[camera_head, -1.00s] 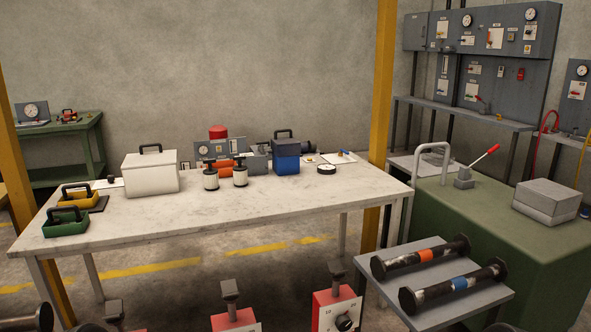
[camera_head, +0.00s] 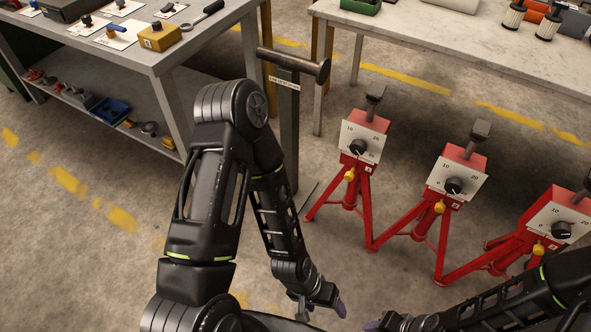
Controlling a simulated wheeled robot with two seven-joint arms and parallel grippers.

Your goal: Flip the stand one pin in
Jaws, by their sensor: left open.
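Three red tripod stands stand in a row on the floor, each with a white dial panel, a black knob and a dark top rest. They are the left stand (camera_head: 363,145), the middle stand (camera_head: 457,178) and the right stand (camera_head: 556,222). A small yellow pin shows below each panel: left pin (camera_head: 349,175), middle pin (camera_head: 439,207), right pin (camera_head: 538,249). I cannot read which stand is number one. My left gripper (camera_head: 322,306) is open and empty, low in the picture, apart from the stands. My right gripper (camera_head: 388,323) is partly cut off at the bottom edge.
A dark flanged bar (camera_head: 293,64) lies atop a post left of the stands. A grey workbench (camera_head: 190,45) with small parts stands at upper left. A white-topped table (camera_head: 420,35) is behind the stands. Bare floor lies around the tripods.

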